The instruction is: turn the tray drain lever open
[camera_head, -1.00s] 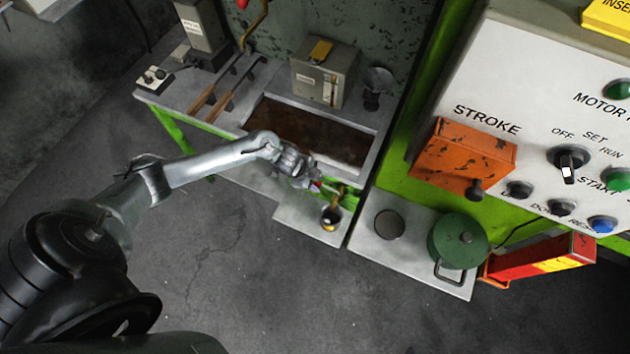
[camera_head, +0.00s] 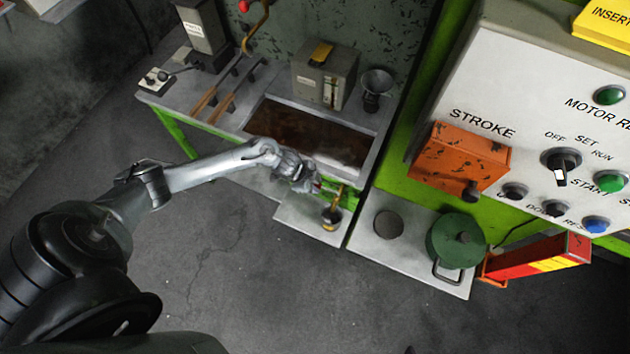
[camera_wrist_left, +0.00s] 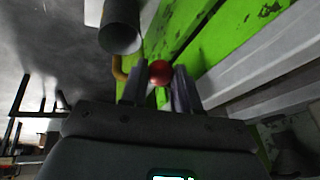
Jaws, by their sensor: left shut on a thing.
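The tray (camera_head: 361,171) is a pale-rimmed trough with brown contents, set in the bench. My left gripper (camera_head: 314,187) is low at its front edge, beside the green bench frame. In the left wrist view the lever's red ball knob (camera_wrist_left: 160,72) sits between the two fingers of my left gripper (camera_wrist_left: 160,84), which is shut on it. In the head view only a speck of red shows at the fingertips. The lever's arm and its angle are mostly hidden by the gripper. My right gripper is not in view.
A small shelf (camera_head: 292,222) below the tray holds a dark cup (camera_head: 331,218) with a yellow handle, close to my left gripper. A green lidded pot (camera_head: 457,243) stands to the right. The orange stroke box (camera_head: 462,168) is on the panel. Open floor lies in front.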

